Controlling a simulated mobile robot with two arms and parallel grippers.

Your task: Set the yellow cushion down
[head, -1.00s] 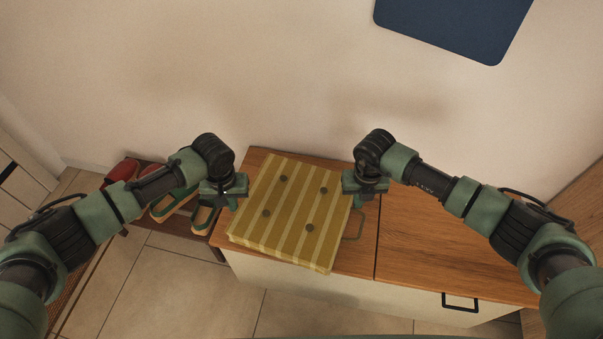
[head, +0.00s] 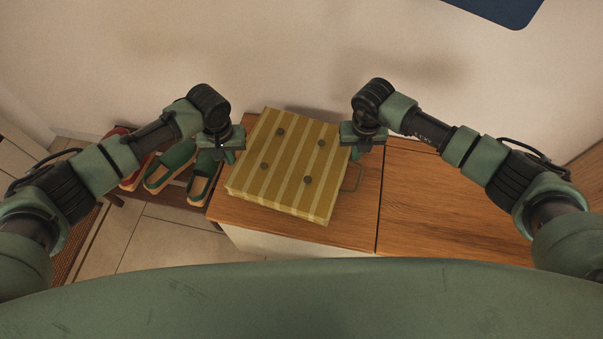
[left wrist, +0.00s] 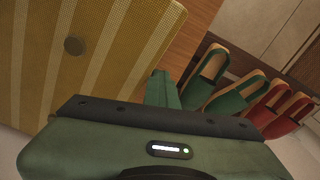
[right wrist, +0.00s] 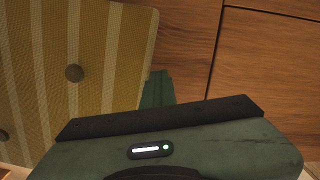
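The yellow cushion (head: 288,165), striped with several dark buttons, lies flat over the left part of the wooden cabinet top (head: 235,213). I cannot tell whether it touches the wood. My left gripper (head: 229,156) is at its left side and my right gripper (head: 357,152) at its right side. In the left wrist view the closed fingers (left wrist: 162,90) are beside the cushion's edge (left wrist: 100,50). In the right wrist view the closed fingers (right wrist: 157,90) are also beside the cushion (right wrist: 100,50). Nothing shows between either finger pair. Contact with the cushion's sides is hidden.
The cabinet top further right (head: 440,200) is bare. Several shoes, including a green one (head: 170,165), stand on a low rack at the left. The wall is behind, with a dark blue panel (head: 500,10) high up.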

